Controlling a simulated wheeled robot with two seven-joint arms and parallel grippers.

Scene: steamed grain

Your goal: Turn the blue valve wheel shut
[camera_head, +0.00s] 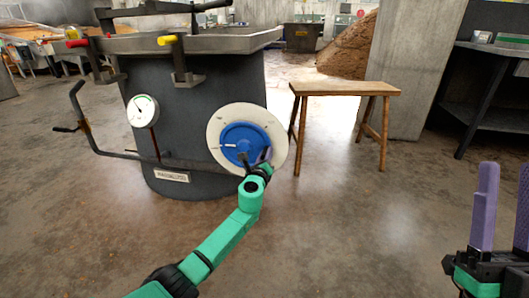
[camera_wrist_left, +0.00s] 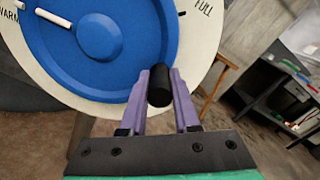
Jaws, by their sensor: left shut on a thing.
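The blue valve wheel (camera_head: 236,135) sits on a round white dial plate (camera_head: 271,122) on the side of a dark vat. In the left wrist view the wheel (camera_wrist_left: 60,50) has a white pointer (camera_wrist_left: 52,18) toward the upper left, near "WARM"; "FULL" is printed at the upper right. My left gripper (camera_head: 264,157) is at the wheel's lower right. Its purple fingers are shut on the wheel's black handle knob (camera_wrist_left: 159,88), which hides part of the grip. My right gripper (camera_head: 506,185) is open and empty at the lower right, far from the wheel.
The dark vat (camera_head: 205,110) has a gauge (camera_head: 143,111), a bent pipe (camera_head: 108,152) and clamps with red and yellow grips. A wooden bench (camera_head: 345,89) stands right of the wheel. A dark shelf (camera_head: 490,90) is at the right. The floor in front is clear.

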